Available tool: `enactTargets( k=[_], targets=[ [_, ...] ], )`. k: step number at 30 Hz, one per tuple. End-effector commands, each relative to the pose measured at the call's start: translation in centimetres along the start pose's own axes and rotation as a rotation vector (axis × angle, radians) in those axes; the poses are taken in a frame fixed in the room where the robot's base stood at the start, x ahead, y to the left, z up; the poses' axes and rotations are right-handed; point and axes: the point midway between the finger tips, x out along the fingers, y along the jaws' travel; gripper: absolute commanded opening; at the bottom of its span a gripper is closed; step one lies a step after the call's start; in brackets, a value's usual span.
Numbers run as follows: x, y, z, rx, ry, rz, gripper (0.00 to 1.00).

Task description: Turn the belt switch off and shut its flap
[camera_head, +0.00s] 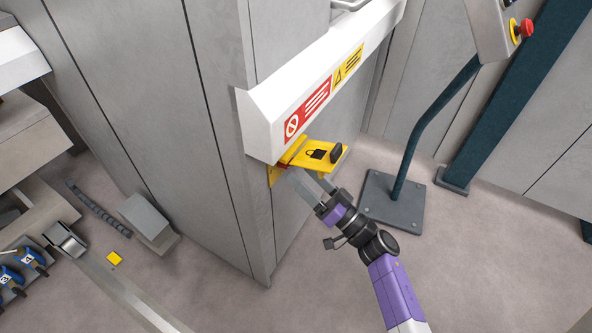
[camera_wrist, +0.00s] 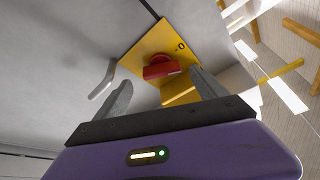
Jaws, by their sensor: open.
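The belt switch shows in the wrist view as a red knob (camera_wrist: 160,68) on a yellow plate (camera_wrist: 148,45) fixed to a grey wall. The yellow flap (camera_head: 318,156), with a padlock sign and a dark grip at its end, stands out from the cabinet in the head view, so it is open. My gripper (camera_head: 302,180) is just below the flap, its fingers pointing at the switch. In the wrist view its open fingers (camera_wrist: 158,88) lie either side of the knob, and I cannot tell if they touch it. In the head view the knob is mostly hidden.
A white guard (camera_head: 310,85) with red and yellow labels juts out above the flap. A dark post on a base plate (camera_head: 392,203) stands right of my arm, carrying a panel with a red button (camera_head: 526,27).

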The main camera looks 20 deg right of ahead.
Motion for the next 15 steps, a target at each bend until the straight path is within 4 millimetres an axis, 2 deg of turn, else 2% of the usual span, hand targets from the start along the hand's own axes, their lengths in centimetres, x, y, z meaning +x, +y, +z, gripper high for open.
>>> enactTargets(
  k=[6, 15],
  targets=[
    [2.3, 0.1, 0.0, 0.000, 0.002, -0.003, 0.82],
    [2.9, 0.1, -0.1, 0.000, 0.002, -0.001, 0.82]
  ],
)
